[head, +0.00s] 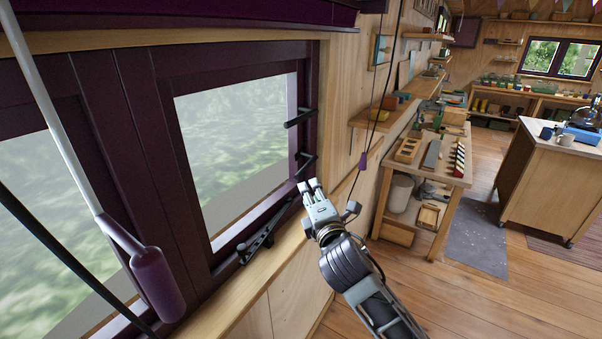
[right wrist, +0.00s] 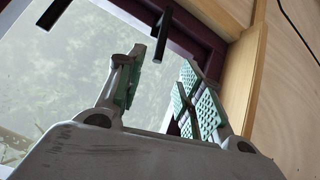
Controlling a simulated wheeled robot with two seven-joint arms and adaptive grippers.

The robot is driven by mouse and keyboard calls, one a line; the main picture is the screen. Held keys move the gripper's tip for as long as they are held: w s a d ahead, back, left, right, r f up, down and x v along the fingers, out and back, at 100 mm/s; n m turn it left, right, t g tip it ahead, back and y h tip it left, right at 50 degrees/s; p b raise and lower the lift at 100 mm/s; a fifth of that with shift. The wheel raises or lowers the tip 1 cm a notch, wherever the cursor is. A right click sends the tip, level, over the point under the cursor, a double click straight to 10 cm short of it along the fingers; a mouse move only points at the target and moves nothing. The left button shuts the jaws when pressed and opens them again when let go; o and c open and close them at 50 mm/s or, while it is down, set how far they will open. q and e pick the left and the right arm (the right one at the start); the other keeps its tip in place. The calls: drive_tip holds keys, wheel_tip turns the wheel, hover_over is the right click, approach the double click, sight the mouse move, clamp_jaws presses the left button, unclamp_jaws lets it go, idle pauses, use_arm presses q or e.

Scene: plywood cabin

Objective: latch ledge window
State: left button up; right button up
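The window is a dark purple frame (head: 183,165) with glass panes above a wooden ledge (head: 238,285). Two dark handles stick out at its right side, an upper one (head: 300,117) and a lower one (head: 305,164). A dark stay bar (head: 258,242) lies along the bottom of the frame. My right gripper (head: 311,186) is just below the lower handle, empty. In the right wrist view its fingers (right wrist: 160,88) are apart, with one dark handle (right wrist: 162,36) beyond them and another (right wrist: 53,12) at upper left. Contact with a handle does not show. My left gripper is out of view.
A pale rod with a purple grip (head: 157,283) and a dark cord hang in front of the window at left. Another cord with a purple pull (head: 363,161) hangs right of my gripper. A wall shelf (head: 388,112) and workbench (head: 441,160) stand beyond. Floor at lower right is open.

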drive_tip(key=shift+w+a+f+p, duration=0.1)
drive_tip(key=shift+w+a+p, duration=0.3)
drive_tip(key=shift+w, duration=1.65)
drive_tip(key=shift+w+a+p, duration=0.3)
drive_tip(key=shift+w+p, duration=0.15)
drive_tip(key=shift+w, duration=1.55)
drive_tip(key=shift+w+a+f+p, duration=0.1)
drive_tip(key=shift+w+a+p, duration=0.3)
drive_tip(key=shift+w, duration=1.65)
clamp_jaws()
